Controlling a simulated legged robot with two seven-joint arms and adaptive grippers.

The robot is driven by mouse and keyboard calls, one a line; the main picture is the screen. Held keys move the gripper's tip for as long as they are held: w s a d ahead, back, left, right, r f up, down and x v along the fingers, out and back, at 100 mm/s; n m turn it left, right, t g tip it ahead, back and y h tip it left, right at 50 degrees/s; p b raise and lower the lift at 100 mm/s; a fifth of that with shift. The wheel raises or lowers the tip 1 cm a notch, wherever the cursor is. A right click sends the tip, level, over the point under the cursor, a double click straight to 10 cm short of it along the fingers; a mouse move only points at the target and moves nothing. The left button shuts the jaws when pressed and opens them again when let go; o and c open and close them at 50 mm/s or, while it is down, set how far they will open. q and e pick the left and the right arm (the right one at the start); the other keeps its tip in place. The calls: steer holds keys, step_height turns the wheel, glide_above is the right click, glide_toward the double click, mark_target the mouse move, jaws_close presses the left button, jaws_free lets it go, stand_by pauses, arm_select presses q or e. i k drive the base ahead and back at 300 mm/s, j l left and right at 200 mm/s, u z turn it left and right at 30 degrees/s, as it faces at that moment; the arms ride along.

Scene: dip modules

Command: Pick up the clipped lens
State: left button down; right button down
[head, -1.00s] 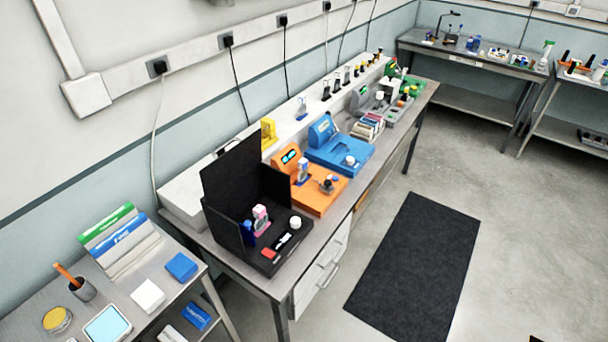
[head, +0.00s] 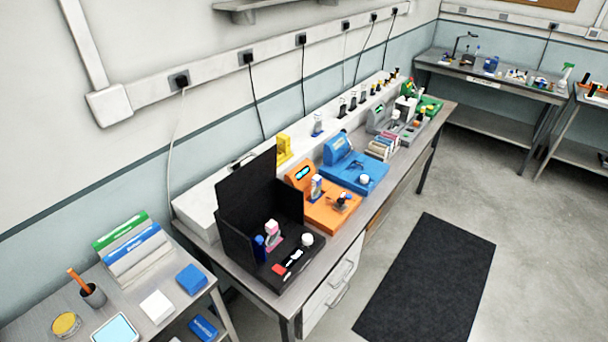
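I cannot pick out the clipped lens for sure at this distance. The black module (head: 262,273) with tall dark panels stands nearest and holds a pink-and-white piece (head: 272,234), a blue bottle (head: 259,247) and a white round knob (head: 307,240). The blue module (head: 369,184) stands behind the orange one. Neither of my grippers is in view.
The long bench (head: 257,307) runs along the wall, with grey and green modules at its far end. A side table (head: 60,310) at the left holds binders, a pen cup and blocks. A dark mat (head: 430,280) lies on clear floor. More benches (head: 490,85) stand at the back right.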

mark_target(317, 194)
steer(key=u, duration=0.3)
steer(key=i+l+u, duration=0.25)
steer(key=l+u, duration=0.3)
steer(key=i+l+u, duration=0.25)
steer(key=l, duration=0.25)
steer(key=k+j, duration=0.05)
steer(key=k, duration=0.05)
